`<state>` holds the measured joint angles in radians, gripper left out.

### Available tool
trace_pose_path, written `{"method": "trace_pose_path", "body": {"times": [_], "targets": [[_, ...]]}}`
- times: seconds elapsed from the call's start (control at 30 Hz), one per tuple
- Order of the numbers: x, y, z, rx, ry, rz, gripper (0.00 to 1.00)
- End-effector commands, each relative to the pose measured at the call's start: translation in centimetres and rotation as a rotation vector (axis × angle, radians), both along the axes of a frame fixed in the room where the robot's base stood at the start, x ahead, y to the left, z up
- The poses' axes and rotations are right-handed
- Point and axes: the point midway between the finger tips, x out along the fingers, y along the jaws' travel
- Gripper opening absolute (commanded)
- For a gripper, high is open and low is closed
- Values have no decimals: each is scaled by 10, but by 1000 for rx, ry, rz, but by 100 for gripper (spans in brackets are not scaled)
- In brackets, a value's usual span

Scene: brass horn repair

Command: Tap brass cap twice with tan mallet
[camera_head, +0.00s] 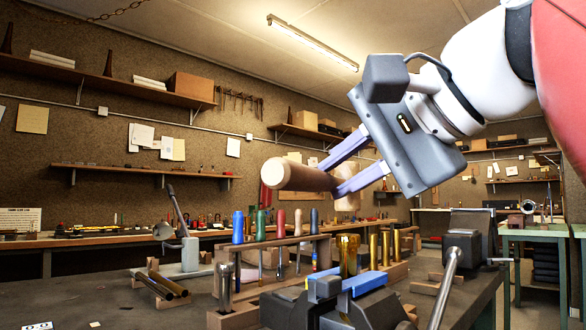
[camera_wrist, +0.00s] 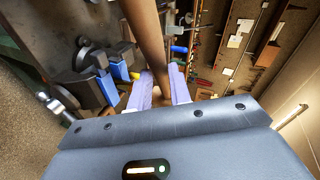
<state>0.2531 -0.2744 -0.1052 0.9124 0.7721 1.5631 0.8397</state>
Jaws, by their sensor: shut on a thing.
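My gripper (camera_head: 338,172) is raised above the bench and shut on a tan wooden mallet (camera_head: 290,175). In the head view a thick rounded tan end points left towards the camera, and a paler tan part shows behind the fingers. In the wrist view the mallet's long brown shaft (camera_wrist: 148,35) runs up from between the fingers (camera_wrist: 162,90). A brass piece (camera_head: 348,250), which may be the brass cap, stands just above a vise with blue jaw pads (camera_head: 364,282). It is below the mallet and apart from it. A yellow piece (camera_wrist: 121,70) shows near the blue pads in the wrist view.
A rack of colored-handled tools (camera_head: 268,238) stands left of the vise. Several upright brass tubes (camera_head: 386,248) stand to its right. Another dark vise (camera_head: 466,245) is farther right. Brass tubes (camera_head: 165,284) lie at left, where the grey bench top has bare room.

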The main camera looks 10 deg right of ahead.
Motion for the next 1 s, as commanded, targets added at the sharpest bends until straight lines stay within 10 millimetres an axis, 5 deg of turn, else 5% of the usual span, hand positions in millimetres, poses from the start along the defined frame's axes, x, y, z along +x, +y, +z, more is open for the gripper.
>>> {"method": "trace_pose_path", "body": {"times": [0.4,1.0], "targets": [[-1,0,-46,1,-2,0,0],[0,0,-8,1,0,1,0]]}}
